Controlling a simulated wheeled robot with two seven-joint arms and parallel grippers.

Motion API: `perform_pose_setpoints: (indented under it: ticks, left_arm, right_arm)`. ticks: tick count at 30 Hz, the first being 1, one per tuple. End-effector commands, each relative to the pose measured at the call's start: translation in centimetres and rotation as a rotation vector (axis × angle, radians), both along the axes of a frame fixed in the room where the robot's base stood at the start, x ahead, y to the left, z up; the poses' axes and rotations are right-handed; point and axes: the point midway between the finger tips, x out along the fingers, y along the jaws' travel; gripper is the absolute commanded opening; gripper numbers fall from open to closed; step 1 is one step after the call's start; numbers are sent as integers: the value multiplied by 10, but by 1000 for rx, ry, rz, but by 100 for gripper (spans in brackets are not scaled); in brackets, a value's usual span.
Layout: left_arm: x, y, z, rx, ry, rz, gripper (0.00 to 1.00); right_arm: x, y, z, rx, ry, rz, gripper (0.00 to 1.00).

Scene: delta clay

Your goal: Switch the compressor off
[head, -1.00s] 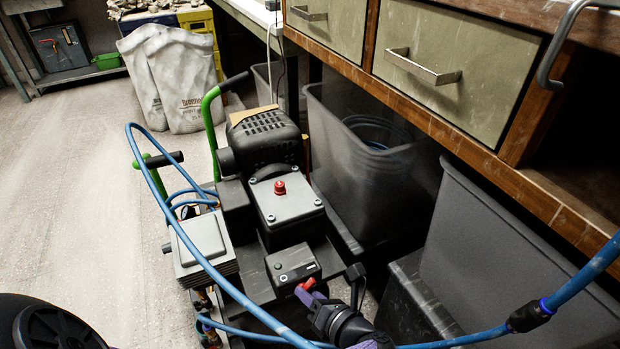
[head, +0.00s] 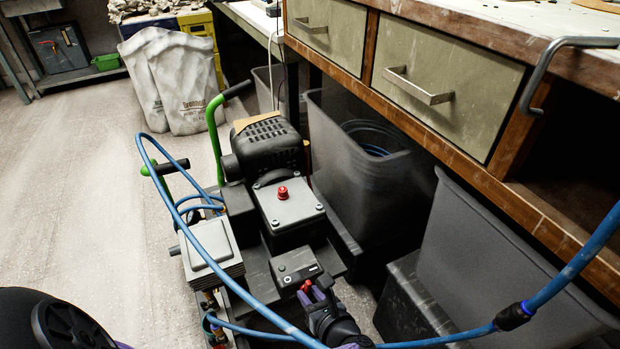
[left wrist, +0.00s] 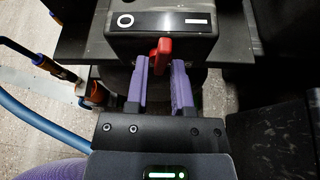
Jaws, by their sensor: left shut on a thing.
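The compressor (head: 293,207) stands on the floor, with a black motor housing and green handles. Its dark switch box (head: 294,266) faces my left gripper (head: 312,293). A red lever (left wrist: 160,55) sticks out of the box's front. In the left wrist view, the purple fingers of my left gripper (left wrist: 160,77) are on either side of the lever, shut on it. The lever's base is partly hidden. My right gripper is not in view.
A blue hose (head: 217,268) loops across the compressor's left side and past my left arm. Dark bins (head: 360,185) stand close on the right, under a wooden bench with drawers (head: 415,99). Open floor (head: 85,180) lies to the left.

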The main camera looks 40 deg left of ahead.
Motion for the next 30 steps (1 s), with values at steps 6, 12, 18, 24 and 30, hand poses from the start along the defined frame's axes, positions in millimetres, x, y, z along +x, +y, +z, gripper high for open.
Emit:
perform_pose_setpoints:
  ticks: [6,12,18,24,30]
  left_arm:
    - [-2,1,1,-76,-189,-1,0]
    - [-4,2,0,-148,-360,-2,0]
    - [-5,3,-2,-214,-522,-1,0]
    - [-5,4,-2,-268,-653,-2,0]
    - [-6,5,-2,-304,-743,0,0]
  right_arm:
    - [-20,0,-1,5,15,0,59]
    - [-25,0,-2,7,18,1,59]
    - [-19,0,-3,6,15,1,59]
    - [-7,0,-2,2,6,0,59]
    - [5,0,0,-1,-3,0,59]
